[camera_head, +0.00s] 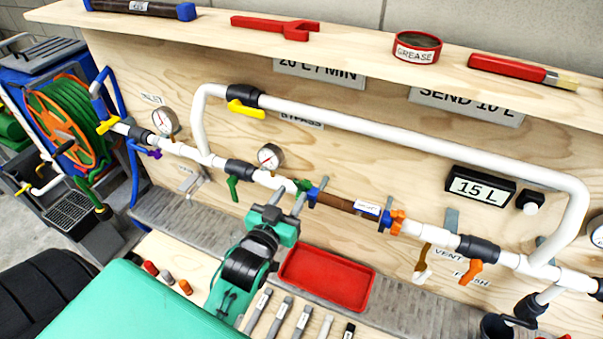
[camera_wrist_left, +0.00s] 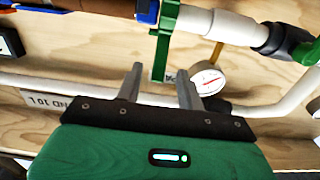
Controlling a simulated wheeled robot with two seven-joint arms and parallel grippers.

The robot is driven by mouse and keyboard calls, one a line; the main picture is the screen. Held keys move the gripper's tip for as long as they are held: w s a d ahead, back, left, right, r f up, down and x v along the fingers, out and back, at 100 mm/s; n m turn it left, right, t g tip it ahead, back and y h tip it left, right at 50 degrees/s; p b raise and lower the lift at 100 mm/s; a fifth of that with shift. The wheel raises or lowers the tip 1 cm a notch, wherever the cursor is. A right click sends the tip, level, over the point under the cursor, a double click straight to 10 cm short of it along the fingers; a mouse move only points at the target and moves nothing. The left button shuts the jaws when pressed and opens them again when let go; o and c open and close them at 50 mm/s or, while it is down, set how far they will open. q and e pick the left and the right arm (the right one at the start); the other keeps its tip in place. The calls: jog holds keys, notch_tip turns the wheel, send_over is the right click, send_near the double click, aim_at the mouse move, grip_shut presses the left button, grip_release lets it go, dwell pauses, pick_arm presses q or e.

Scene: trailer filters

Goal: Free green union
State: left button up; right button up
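The green union (camera_head: 303,187) sits on the white pipe just left of the brown filter section (camera_head: 335,202), next to a blue fitting (camera_head: 316,192). In the left wrist view the green union (camera_wrist_left: 166,30) has a long lug (camera_wrist_left: 161,58) reaching down toward the gap between my fingers. My left gripper (camera_head: 288,200) is just below and in front of the union. In the left wrist view my left gripper (camera_wrist_left: 160,72) is open, with nothing visibly clamped. Whether a finger touches the lug cannot be told. My right gripper is not in view.
A pressure gauge (camera_head: 270,156) and a green-handled valve (camera_head: 233,186) are close on the left. An orange union (camera_head: 397,222) is on the right. A red tray (camera_head: 325,277) lies below. A shelf (camera_head: 360,42) with tools runs above the bypass pipe (camera_head: 400,140).

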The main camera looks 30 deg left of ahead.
aim_at(297, 186)
pick_arm(q)
jog(key=w+p, duration=0.1)
jog(key=w, duration=0.1)
jog(key=w+p, duration=0.1)
jog(key=w, duration=0.2)
jog(key=shift+w+a+r, duration=0.15)
jog(key=shift+w+a, duration=0.05)
jog(key=shift+w, duration=0.75)
grip_shut()
